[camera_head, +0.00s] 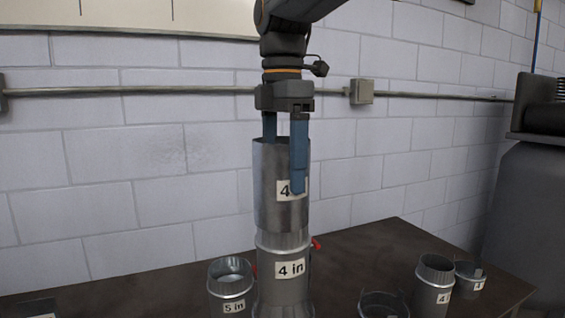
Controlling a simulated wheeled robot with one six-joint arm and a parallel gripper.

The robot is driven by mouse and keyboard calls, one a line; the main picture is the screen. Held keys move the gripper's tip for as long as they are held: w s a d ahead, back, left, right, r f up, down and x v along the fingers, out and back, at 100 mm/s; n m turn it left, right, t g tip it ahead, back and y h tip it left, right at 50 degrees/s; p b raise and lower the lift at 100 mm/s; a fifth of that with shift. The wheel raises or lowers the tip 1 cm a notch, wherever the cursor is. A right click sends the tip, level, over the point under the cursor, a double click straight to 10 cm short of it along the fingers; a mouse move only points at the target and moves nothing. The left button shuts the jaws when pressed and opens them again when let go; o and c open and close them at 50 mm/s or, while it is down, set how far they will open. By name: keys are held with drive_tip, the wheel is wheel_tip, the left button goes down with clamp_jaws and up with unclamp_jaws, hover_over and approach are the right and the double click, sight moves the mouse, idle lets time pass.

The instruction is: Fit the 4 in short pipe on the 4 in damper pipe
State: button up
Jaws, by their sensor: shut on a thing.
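The 4 in short pipe (267,212) is an upright metal tube with a label starting with "4". My gripper (285,165) is shut on its upper wall, with one blue finger outside over the label and the other going down behind the near rim. The 4 in damper pipe (270,288) stands upright below it, with a "4 in" label and a red handle at its right. The short pipe's lower edge meets the damper pipe's crimped top, and the two look in line. I cannot tell how deep they overlap. The damper pipe's bottom is cut off by the frame.
A 5 in pipe (229,289) stands close at the left on the dark table (365,259). At the right stand a taller labelled pipe (433,285), a short fitting (469,277) and a low ring (381,305). A block wall (100,190) rises behind.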

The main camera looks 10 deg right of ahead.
drive_tip(key=shift+f+b, duration=0.55)
drive_tip(key=shift+f, duration=0.55)
drive_tip(key=shift+f, duration=0.65)
drive_tip(key=o, duration=1.2)
drive_tip(key=shift+r+b, duration=0.9)
drive_tip(key=shift+r, duration=3.05)
drive_tip(key=shift+r, duration=0.1)
